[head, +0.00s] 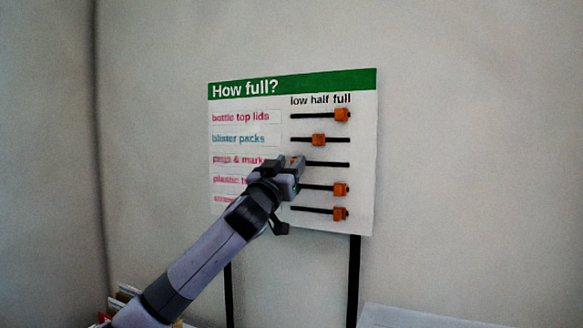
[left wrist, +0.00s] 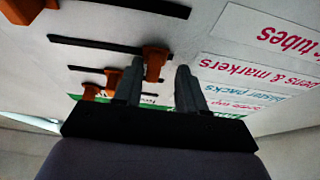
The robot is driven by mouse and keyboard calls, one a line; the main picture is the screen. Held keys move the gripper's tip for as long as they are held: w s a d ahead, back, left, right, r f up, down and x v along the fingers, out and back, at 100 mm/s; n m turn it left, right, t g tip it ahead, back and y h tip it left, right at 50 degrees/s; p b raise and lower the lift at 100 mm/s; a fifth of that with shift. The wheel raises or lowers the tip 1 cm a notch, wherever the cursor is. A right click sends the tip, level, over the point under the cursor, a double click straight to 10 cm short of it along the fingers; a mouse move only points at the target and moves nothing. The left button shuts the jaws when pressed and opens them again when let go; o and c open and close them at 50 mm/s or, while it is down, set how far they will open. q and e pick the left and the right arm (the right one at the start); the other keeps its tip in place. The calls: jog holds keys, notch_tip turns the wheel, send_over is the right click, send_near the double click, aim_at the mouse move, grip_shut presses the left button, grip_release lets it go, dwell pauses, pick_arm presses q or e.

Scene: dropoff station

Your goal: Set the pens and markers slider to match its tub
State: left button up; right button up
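The pens and markers slider has an orange knob (left wrist: 155,62) on a black slot (head: 328,164) in the third row of the board. In the head view the knob is mostly hidden by my left gripper (head: 293,163), at the slot's left end, under "low". In the left wrist view my left gripper (left wrist: 160,82) is open, with the knob between its fingers. The knob is closer to the left-hand finger there; I cannot tell whether they touch. The "pens & markers" label (left wrist: 255,70) is readable in the wrist view. The tub is not in view. My right gripper is not in view.
The "How full?" board (head: 365,150) stands on black legs by a plain wall. The other knobs are at full, except the blister packs knob (head: 318,140) at half. Boxes (head: 125,295) show at lower left and a pale surface (head: 440,317) at lower right.

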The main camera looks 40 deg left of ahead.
pick_arm(q)
jog(key=shift+d+f, duration=0.1)
jog(key=shift+d, duration=0.05)
jog(key=b+v, duration=0.3)
jog(key=v, duration=0.4)
jog(key=shift+s, duration=0.15)
dwell(0.7)
